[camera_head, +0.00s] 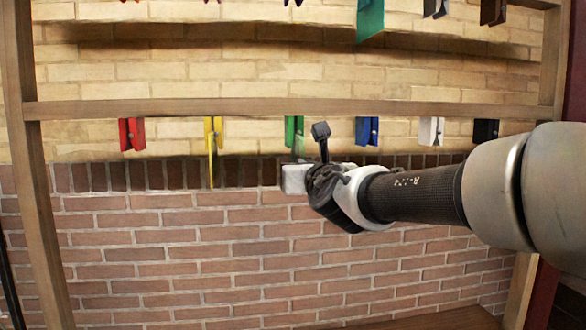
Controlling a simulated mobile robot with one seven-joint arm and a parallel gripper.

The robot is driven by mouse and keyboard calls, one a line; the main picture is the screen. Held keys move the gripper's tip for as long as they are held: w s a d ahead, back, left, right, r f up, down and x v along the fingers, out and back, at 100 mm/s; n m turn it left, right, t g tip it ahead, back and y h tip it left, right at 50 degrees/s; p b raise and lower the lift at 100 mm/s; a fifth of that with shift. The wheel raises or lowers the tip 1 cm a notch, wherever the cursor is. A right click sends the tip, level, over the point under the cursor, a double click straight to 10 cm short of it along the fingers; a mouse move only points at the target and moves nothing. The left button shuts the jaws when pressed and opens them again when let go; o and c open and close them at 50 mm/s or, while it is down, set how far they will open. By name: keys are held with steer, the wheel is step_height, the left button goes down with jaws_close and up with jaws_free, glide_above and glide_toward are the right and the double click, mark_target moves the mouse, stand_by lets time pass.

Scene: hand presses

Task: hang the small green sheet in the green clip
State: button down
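The green clip (291,130) hangs from the lower wooden bar, near its middle. My gripper (307,165) is just below and to the right of it, reaching in from the right. A pale, greenish sliver (300,147) shows between the clip and my gripper. It may be the small green sheet seen nearly edge-on, but I cannot tell whether the clip or the gripper holds it. The fingers are seen from the side, and I cannot tell whether they are open or shut.
Red (132,134), yellow (213,130), blue (367,131), white (431,131) and black (486,131) clips share the lower bar (250,108). A thin yellow sheet (211,168) hangs at the yellow clip. A larger green sheet (370,20) hangs above. A brick wall (180,235) stands behind.

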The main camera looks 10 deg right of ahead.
steer(key=shift+r, duration=0.5)
steer(key=c, duration=2)
jaws_free()
steer(key=shift+o, duration=0.7)
steer(key=shift+o, duration=0.7)
steer(key=s+p, duration=0.2)
steer(key=s, duration=0.5)
